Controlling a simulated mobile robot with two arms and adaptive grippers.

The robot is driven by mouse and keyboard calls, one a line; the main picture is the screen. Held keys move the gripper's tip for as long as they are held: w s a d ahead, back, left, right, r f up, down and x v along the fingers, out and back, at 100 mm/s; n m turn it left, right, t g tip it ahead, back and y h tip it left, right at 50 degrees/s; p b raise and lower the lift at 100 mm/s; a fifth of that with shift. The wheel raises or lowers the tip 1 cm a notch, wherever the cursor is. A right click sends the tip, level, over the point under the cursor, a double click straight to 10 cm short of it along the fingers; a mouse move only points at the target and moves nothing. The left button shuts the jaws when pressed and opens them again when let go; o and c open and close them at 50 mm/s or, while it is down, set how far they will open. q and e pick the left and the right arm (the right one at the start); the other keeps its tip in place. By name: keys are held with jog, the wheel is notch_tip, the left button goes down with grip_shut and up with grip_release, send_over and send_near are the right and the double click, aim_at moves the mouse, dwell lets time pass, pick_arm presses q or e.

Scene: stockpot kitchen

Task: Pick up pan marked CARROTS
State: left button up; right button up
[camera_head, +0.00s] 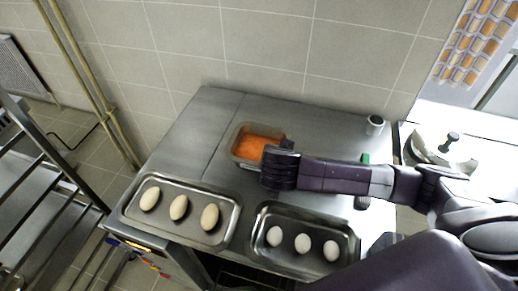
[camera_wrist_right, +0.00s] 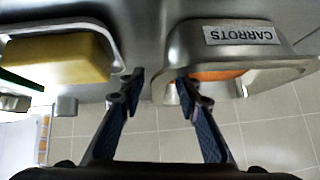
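The pan marked CARROTS (camera_wrist_right: 240,38) is a small metal pan with a label on its side and orange contents. In the head view the pan (camera_head: 237,149) stands on the steel counter. My right gripper (camera_wrist_right: 160,86) is open in the right wrist view. One fingertip overlaps the near rim of the CARROTS pan; the other is over the gap between it and a neighbouring pan. I cannot tell whether the fingertip touches the rim. In the head view my right gripper (camera_head: 279,167) is at the pan's right side and hides part of it. My left gripper is not in view.
A pan with a yellow block (camera_wrist_right: 60,58) stands beside the CARROTS pan. Trays with white oval items, the left tray (camera_head: 232,225) and right tray (camera_head: 349,258), sit along the counter's front. A metal cylinder (camera_head: 375,125) stands at back right. The counter's back left is clear.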

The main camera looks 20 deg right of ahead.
jog(key=shift+x, duration=0.85)
jog(key=shift+c, duration=0.3)
grip_shut()
jog(key=shift+r, duration=0.1)
